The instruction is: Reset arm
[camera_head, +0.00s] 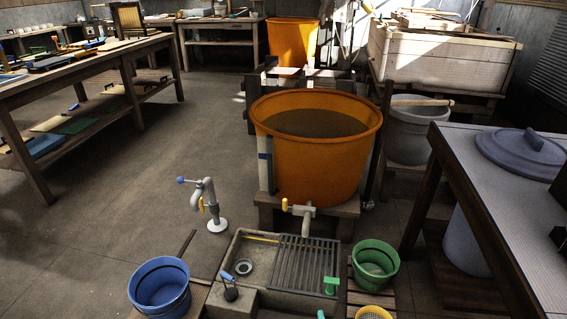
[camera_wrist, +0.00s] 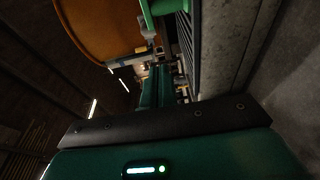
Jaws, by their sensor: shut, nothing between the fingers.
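My gripper (camera_wrist: 160,72) shows in the wrist view, its teal fingers reaching up the middle from a dark bolted bar and a teal housing with small lights. The fingers are shut with nothing between them. The wrist picture is dark and turned on its side. In the head view the arm is not clearly seen; a small teal bit shows at the bottom edge.
A large orange tub (camera_head: 310,160) of dark liquid stands behind a stone sink (camera_head: 262,297) with a grate (camera_head: 305,262). A blue bucket (camera_head: 160,287) and a green bucket (camera_head: 375,262) flank the sink. A table (camera_head: 490,200) is at right. Open floor (camera_head: 130,190) lies left.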

